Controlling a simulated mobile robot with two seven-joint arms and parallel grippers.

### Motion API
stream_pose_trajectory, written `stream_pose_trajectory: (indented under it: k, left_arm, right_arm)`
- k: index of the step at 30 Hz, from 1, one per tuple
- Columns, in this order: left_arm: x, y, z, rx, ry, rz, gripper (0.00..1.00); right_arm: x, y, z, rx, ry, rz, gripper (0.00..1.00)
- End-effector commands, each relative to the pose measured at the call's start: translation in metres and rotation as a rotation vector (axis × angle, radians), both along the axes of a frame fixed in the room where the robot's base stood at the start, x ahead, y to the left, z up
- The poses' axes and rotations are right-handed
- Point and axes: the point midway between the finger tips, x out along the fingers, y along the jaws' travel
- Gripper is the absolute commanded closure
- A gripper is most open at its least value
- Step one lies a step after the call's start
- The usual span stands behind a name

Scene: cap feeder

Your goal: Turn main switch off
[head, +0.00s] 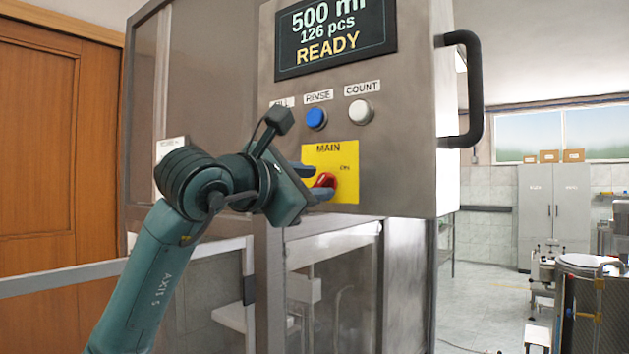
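The main switch (326,181) is a red rotary knob on a yellow plate (347,190) marked MAIN, low on the machine's control panel. An ON label shows at the plate's upper right. My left gripper (317,182) is at the knob, with one finger above it and one below. The fingers are apart, and the knob's red part shows between them. The gripper covers the plate's left side and part of the knob, so I cannot tell whether the fingers press on it. My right gripper is not in view.
Above the plate are a blue RINSE button (315,118), a white COUNT button (360,112) and a display (336,36) reading READY. A black handle (470,90) sticks out at the panel's right. A wooden door (55,150) is at the left. Open floor lies to the right.

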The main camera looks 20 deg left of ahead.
Motion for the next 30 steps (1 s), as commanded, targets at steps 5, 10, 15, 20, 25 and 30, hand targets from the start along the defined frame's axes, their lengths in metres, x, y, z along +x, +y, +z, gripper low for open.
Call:
stream_pose_trajectory:
  k: [5, 10, 15, 20, 25, 30]
  left_arm:
    - [0.0001, -0.0011, -0.0001, 0.0, 0.0, 0.001, 0.66]
    - [0.0001, -0.0009, -0.0001, 0.0, -0.001, 0.001, 0.69]
    - [0.0001, -0.0009, -0.0001, 0.0, -0.001, 0.001, 0.83]
    - [0.0001, -0.0008, -0.0001, 0.0, -0.001, 0.001, 0.96]
    - [0.0001, -0.0008, -0.0001, 0.0, -0.001, 0.001, 1.0]
    - [0.0002, -0.0007, -0.0005, -0.006, 0.002, 0.001, 1.0]
  right_arm:
    - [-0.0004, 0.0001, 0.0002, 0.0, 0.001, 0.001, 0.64]
    - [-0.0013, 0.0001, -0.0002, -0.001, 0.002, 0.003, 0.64]
    - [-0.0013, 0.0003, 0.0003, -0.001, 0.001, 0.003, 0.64]
    - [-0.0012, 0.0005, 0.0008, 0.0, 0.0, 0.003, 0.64]
    - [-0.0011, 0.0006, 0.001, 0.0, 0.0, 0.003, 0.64]
    - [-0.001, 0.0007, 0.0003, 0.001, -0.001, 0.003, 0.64]
